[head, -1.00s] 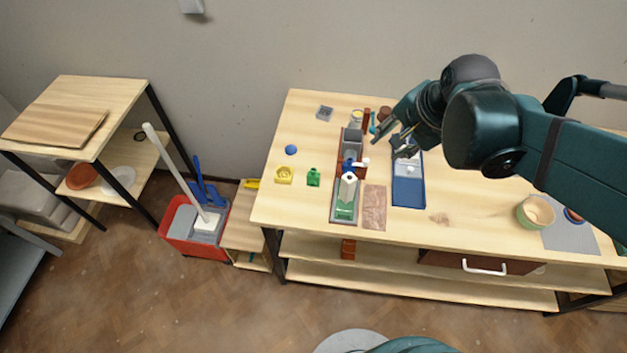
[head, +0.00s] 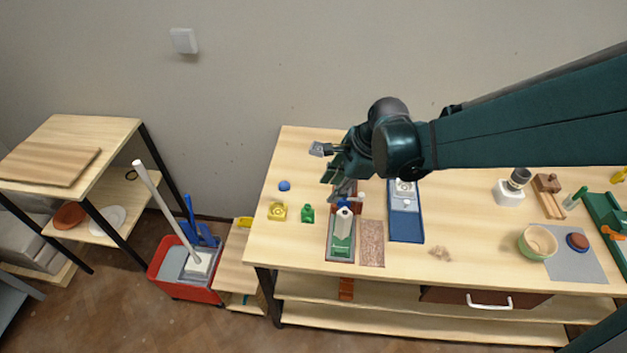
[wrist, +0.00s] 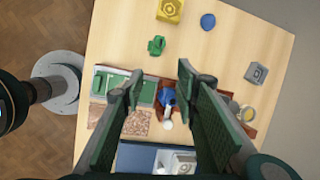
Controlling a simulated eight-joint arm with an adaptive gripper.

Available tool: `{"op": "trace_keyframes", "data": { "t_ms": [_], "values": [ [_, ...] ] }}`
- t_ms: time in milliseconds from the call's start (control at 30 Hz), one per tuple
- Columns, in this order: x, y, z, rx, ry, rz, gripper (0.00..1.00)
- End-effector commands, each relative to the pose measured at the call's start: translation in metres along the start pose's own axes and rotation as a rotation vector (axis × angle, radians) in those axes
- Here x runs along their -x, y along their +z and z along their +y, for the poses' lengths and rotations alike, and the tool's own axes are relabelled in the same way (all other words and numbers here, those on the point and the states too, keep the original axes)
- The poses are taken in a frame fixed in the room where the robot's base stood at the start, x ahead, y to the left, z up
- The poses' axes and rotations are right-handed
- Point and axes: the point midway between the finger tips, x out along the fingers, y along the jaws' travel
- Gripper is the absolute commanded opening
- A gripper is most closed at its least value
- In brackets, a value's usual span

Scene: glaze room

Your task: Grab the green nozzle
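The green nozzle (head: 308,213) stands on the table, between the yellow block and the long tray. In the wrist view the green nozzle (wrist: 156,46) lies beyond my fingertips, near the top middle. My gripper (head: 338,186) is above the table, behind and to the right of the nozzle, over the back part of the tray. In the wrist view my gripper (wrist: 158,88) shows its two fingers spread wide with nothing held between them. The fingers do not touch the nozzle.
A yellow block (head: 277,211) and a blue ball (head: 285,186) are left of the nozzle. The long tray (head: 340,254) holds a white-topped bottle (head: 343,222). A brown slab (head: 372,244) and a blue tray (head: 407,226) lie further right. The table's front left is clear.

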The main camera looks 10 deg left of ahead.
Motion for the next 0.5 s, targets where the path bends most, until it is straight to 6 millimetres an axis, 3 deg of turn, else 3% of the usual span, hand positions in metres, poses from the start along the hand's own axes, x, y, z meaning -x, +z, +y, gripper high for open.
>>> {"op": "trace_keyframes", "data": {
  "t_ms": [200,500],
  "values": [
    [-0.044,0.013,-0.005,-0.134,0.054,-0.032,0.3],
    [-0.073,0.023,-0.005,-0.237,0.098,-0.049,0.3]
  ]
}}
